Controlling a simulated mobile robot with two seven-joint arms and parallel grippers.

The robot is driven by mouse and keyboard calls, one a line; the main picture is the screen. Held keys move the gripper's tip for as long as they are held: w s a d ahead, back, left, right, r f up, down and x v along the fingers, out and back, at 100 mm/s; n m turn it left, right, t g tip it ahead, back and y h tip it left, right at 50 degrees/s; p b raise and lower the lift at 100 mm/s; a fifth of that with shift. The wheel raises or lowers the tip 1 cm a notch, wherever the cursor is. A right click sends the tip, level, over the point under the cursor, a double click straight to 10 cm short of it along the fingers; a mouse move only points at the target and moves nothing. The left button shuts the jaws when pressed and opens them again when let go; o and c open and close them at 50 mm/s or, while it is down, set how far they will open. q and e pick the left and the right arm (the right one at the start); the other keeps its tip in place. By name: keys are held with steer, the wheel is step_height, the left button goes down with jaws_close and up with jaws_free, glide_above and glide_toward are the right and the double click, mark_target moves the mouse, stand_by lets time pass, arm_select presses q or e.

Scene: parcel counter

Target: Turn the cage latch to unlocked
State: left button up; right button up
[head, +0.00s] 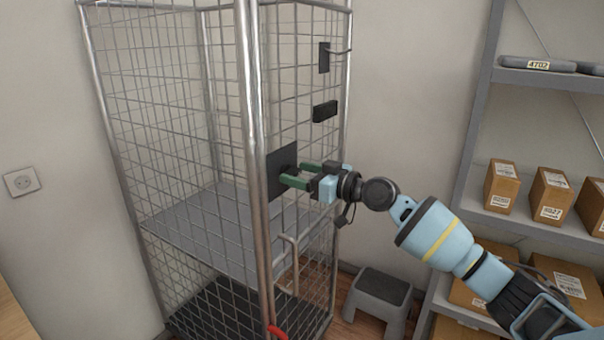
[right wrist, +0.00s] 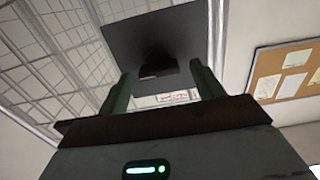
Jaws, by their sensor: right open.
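The wire roll cage (head: 252,110) stands left of centre, with a dark square latch plate (head: 276,158) on its right-hand side. My right gripper (head: 293,173) is open, its two green fingers pointing at the plate. In the right wrist view the plate (right wrist: 140,35) fills the upper middle. A dark latch piece (right wrist: 158,70) sticks out from it and shows between the open fingertips. I cannot tell whether the fingers touch it, nor which way the latch is turned. My left gripper is not in view.
A dark block (head: 324,110) and a hooked fitting (head: 324,57) sit above the plate. A bent metal handle (head: 292,255) is below. A grey step stool (head: 380,298) stands right of the cage. Shelving with cardboard boxes (head: 549,194) is at the right, behind my arm.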

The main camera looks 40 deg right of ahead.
steer(key=shift+c, duration=0.4)
steer(key=c, duration=0.9)
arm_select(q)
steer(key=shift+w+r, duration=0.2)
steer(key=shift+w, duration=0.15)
